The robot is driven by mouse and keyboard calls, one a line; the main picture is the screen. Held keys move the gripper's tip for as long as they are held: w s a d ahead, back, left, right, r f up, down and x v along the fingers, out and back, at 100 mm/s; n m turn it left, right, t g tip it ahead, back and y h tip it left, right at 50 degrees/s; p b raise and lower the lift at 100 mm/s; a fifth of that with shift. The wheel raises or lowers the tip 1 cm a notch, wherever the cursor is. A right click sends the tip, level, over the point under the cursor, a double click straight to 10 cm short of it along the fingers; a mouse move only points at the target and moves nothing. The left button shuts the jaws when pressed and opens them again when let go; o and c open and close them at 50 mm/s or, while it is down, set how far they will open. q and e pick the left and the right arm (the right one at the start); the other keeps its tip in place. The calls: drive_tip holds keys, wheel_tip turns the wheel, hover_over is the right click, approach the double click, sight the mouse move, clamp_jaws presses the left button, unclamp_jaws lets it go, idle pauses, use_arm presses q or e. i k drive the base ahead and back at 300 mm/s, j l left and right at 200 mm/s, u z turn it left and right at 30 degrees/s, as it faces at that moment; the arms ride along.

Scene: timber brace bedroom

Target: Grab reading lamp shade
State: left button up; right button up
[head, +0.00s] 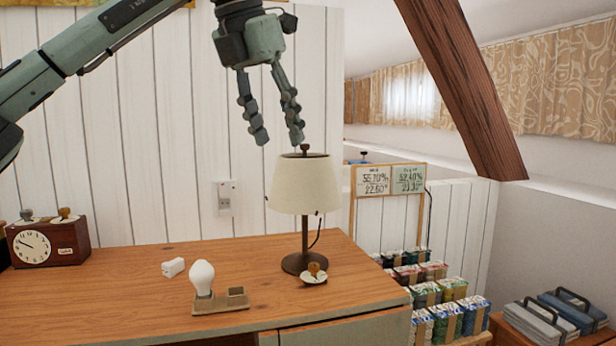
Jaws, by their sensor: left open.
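The reading lamp stands upright near the right end of the wooden desk (130,290). Its cream lamp shade (306,186) sits on a dark stem (305,235) with a round dark base, and a small dark finial tops it. My left gripper (278,140) hangs from above with its two fingers pointing down and apart. The fingertips are just above the shade's top, slightly to its left in the picture, and nothing is between them. They appear apart from the shade. My right gripper does not show.
A white bulb (202,277) stands in a tan holder (222,303) at the desk's front. A slanted timber brace (465,85) is at right.

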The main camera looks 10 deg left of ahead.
sight(300, 186)
drive_tip(key=i, duration=1.15)
